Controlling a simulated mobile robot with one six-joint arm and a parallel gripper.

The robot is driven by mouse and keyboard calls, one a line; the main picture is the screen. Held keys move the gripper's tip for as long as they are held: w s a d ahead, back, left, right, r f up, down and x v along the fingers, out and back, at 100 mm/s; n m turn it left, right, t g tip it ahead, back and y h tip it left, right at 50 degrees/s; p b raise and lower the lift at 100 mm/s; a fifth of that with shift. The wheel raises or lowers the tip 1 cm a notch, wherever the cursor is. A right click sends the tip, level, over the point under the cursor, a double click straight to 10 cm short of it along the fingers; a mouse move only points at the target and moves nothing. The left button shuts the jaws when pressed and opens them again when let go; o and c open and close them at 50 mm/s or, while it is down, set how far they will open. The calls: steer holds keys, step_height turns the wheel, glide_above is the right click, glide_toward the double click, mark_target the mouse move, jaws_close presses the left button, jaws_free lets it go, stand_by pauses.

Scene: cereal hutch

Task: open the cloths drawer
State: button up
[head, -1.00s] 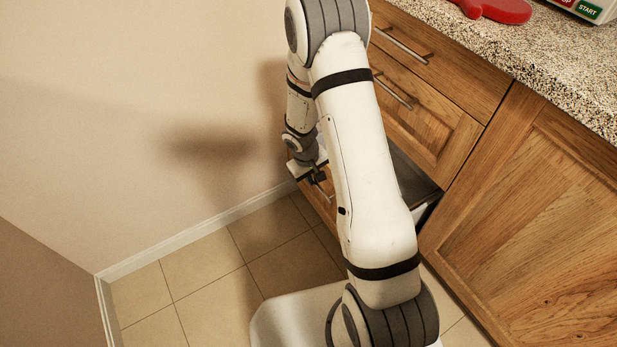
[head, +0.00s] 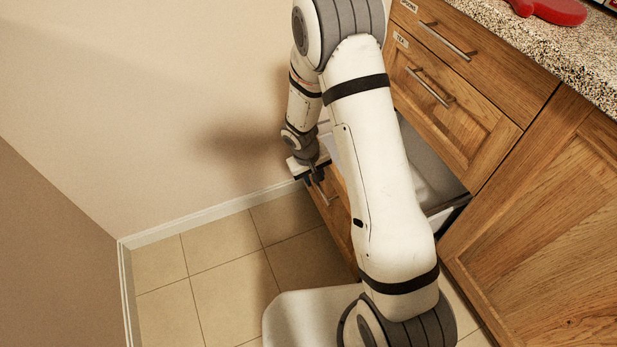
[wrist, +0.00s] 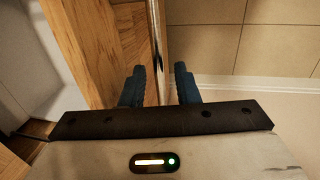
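The lowest wooden drawer, its front (head: 343,225) partly behind my arm, stands pulled out from the cabinet. Its grey side and pale inside (head: 428,170) show to the right of my arm. No label on it is readable, so I cannot confirm from a label that it is the cloths drawer. My gripper (head: 316,180) is at the drawer front's far end, by its handle. In the wrist view, my gripper (wrist: 161,88) has its fingers apart. The thin metal handle (wrist: 157,45) runs along the wooden front, between the finger lines, with a visible gap to the right finger.
Two closed drawers, the upper (head: 460,55) and the middle (head: 450,110), sit above the open one. A closed cupboard door (head: 545,220) is to the right. The wall (head: 200,100) is close beyond my gripper. Tiled floor (head: 225,290) is clear. A red object (head: 555,10) lies on the counter.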

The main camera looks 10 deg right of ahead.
steer(key=shift+o, duration=0.3)
step_height(320, 180, up, 8)
steer(key=a+p, duration=0.1)
steer(key=p, duration=0.2)
steer(key=shift+s+a+f, duration=0.15)
steer(key=shift+s+a, duration=0.1)
steer(key=s+d+r+m+p, duration=0.15)
steer(key=r+p, duration=0.25)
steer(key=r, duration=0.6)
steer(key=s+d+r+t+p, duration=0.1)
steer(key=s+d+r+p, duration=0.2)
steer(key=r, duration=0.6)
steer(key=s+d+r+p, duration=0.1)
steer(key=s+r+p, duration=0.1)
steer(key=r+p, duration=0.6)
steer(key=s+d+r+p, duration=0.1)
steer(key=s+r+p, duration=0.2)
steer(key=r, duration=0.5)
steer(key=s+d+r+m+y+p, duration=0.1)
steer(key=s+r+p, duration=0.3)
steer(key=s+r, duration=0.2)
steer(key=s+d+r+m+t+y+p, duration=0.1)
steer(key=s+r+p, duration=0.2)
steer(key=r, duration=0.7)
steer(key=shift+s+r, duration=0.15)
steer(key=shift+s, duration=0.65)
